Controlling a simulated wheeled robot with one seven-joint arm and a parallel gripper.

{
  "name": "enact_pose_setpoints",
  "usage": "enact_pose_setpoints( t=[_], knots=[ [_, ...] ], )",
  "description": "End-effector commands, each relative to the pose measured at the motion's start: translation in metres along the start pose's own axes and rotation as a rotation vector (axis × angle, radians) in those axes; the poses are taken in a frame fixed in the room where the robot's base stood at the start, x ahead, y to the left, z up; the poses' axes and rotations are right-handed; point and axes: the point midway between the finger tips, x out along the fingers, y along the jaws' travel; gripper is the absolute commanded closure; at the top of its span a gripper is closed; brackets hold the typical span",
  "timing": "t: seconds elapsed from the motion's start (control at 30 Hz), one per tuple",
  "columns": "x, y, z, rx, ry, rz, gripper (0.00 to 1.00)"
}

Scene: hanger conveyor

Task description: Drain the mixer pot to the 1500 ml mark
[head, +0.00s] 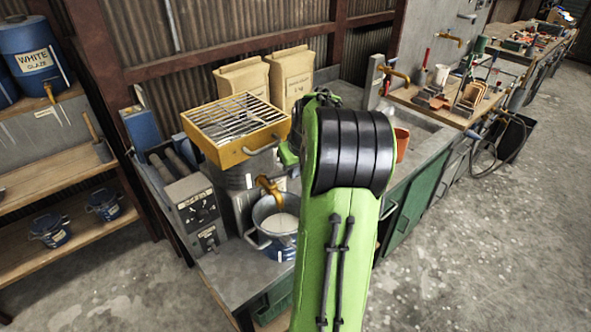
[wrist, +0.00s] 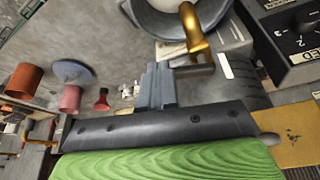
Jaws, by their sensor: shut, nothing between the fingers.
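The mixer (head: 240,172) is a grey body under a yellow grated top. Its brass tap (head: 268,185) hangs over a blue-and-grey pot (head: 264,246) holding pale liquid. The tap (wrist: 193,28) and the pot's rim (wrist: 208,16) also show at the top of the wrist view. My gripper (wrist: 158,72) is shut and empty, its grey fingertips close beside the tap's dark handle end. I cannot tell whether they touch it. In the head view my arm hides the fingers. No 1500 ml mark is readable, and I cannot see liquid running from the tap.
A control box (head: 195,209) with dials stands left of the pot. Two paper sacks (head: 291,75) stand behind the mixer. A terracotta pot (head: 402,142) is right of my arm. In the wrist view, terracotta vessels (wrist: 70,98) are at the left.

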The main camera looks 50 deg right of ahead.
Motion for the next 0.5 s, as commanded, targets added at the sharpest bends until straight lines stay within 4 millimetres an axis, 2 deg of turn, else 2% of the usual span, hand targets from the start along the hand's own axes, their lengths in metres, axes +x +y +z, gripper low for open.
enact_pose_setpoints(
  t=[0.23,0.5],
  knots=[
    [0.002,0.008,-0.017,-0.244,-0.001,-0.098,1.00],
    [0.006,0.007,-0.017,-0.282,0.000,-0.112,1.00]
  ],
)
